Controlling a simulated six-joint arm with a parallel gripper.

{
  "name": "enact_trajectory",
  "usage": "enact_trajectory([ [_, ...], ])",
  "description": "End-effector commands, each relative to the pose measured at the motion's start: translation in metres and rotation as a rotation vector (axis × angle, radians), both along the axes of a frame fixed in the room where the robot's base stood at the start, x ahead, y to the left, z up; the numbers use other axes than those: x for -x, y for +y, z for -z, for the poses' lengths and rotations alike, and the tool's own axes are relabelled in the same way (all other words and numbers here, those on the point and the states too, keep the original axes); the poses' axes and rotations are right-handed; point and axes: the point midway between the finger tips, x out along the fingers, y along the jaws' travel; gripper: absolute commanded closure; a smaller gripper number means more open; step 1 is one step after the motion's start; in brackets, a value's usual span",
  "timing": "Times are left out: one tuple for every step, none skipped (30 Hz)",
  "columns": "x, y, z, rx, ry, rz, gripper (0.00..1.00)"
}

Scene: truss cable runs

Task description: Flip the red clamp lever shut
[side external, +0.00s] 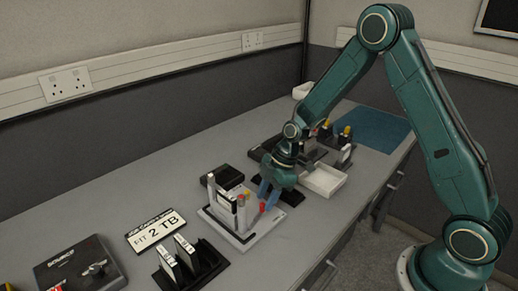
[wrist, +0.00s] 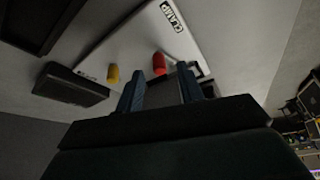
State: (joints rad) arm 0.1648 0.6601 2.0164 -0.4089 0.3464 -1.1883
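The red clamp lever (side external: 262,207) stands up on a light grey plate (side external: 247,241) in the side view. Its red end also shows in the wrist view (wrist: 159,63), just beyond the gap between my fingertips. The plate carries a CLAMP label (wrist: 172,16). My gripper (side external: 268,193) points down at the right side of the plate, close beside the red lever. In the wrist view its two blue fingers (wrist: 160,88) are apart, with a dark area between them. I cannot tell whether a finger touches the lever. A yellow-tipped part (wrist: 113,74) sits left of the lever.
Grey upright cylinders (side external: 212,187) stand on the plate's left. A black box (side external: 222,177) lies behind it, a black rack with cards (side external: 190,262) in front left. A white tray (side external: 323,180) and a blue mat (side external: 375,130) lie to the right.

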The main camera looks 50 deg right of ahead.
Motion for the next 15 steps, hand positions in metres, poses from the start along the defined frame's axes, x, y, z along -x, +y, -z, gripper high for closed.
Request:
enact_trajectory([
  [-0.001, 0.002, 0.005, 0.0, 0.001, 0.0, 0.62],
  [-0.001, 0.003, 0.008, 0.0, 0.001, 0.0, 0.62],
  [-0.002, 0.004, 0.01, 0.001, 0.001, 0.0, 0.62],
  [-0.002, 0.005, 0.012, 0.001, 0.001, 0.0, 0.62],
  [-0.002, 0.005, 0.014, 0.001, 0.001, 0.0, 0.62],
  [-0.002, 0.006, 0.015, 0.001, 0.0, 0.0, 0.62],
  [-0.003, 0.006, 0.016, 0.0, -0.001, 0.0, 0.62],
  [-0.003, 0.007, 0.017, 0.0, -0.001, 0.0, 0.62],
  [-0.003, 0.007, 0.018, 0.001, 0.0, 0.0, 0.62],
  [-0.003, 0.007, 0.018, 0.001, 0.0, 0.0, 0.62],
  [-0.003, 0.007, 0.018, 0.001, 0.0, 0.0, 0.62],
  [-0.003, 0.007, 0.019, 0.001, 0.0, 0.0, 0.62],
  [-0.003, 0.007, 0.019, 0.001, 0.0, 0.0, 0.62],
  [-0.003, 0.007, 0.019, 0.0, -0.001, 0.0, 0.62],
  [-0.003, 0.007, 0.019, 0.0, -0.001, 0.0, 0.62],
])
